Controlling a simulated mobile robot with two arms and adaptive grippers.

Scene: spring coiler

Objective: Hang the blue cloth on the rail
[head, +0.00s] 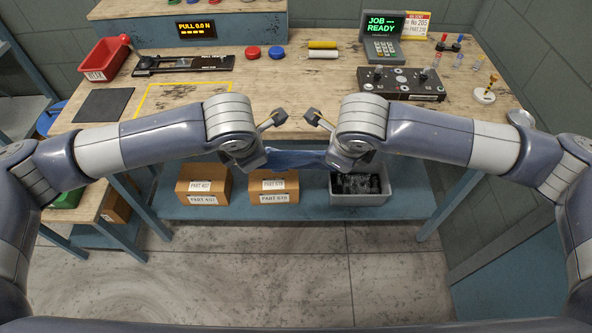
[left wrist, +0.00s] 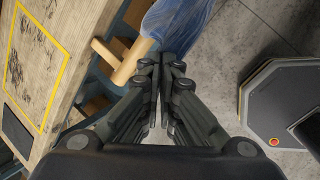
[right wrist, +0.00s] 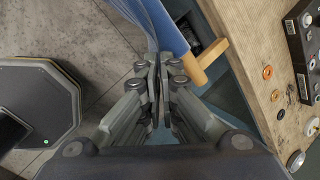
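The blue cloth (head: 295,158) is stretched between my two grippers in front of the workbench's front edge. It also shows in the left wrist view (left wrist: 180,22) and the right wrist view (right wrist: 168,28). My left gripper (left wrist: 158,66) is shut, with a corner of the cloth at its fingertips. My right gripper (right wrist: 158,64) is shut on the other corner. A pale wooden rail shows its end beside the cloth in the left wrist view (left wrist: 124,62) and the right wrist view (right wrist: 206,62). The cloth hides its middle; I cannot tell whether they touch.
The workbench top (head: 300,95) carries a red bin (head: 104,60), a dark control box (head: 400,83) and a display reading JOB READY (head: 382,25). Cardboard boxes (head: 273,186) and a grey crate (head: 360,198) stand on the lower shelf. The floor in front is clear.

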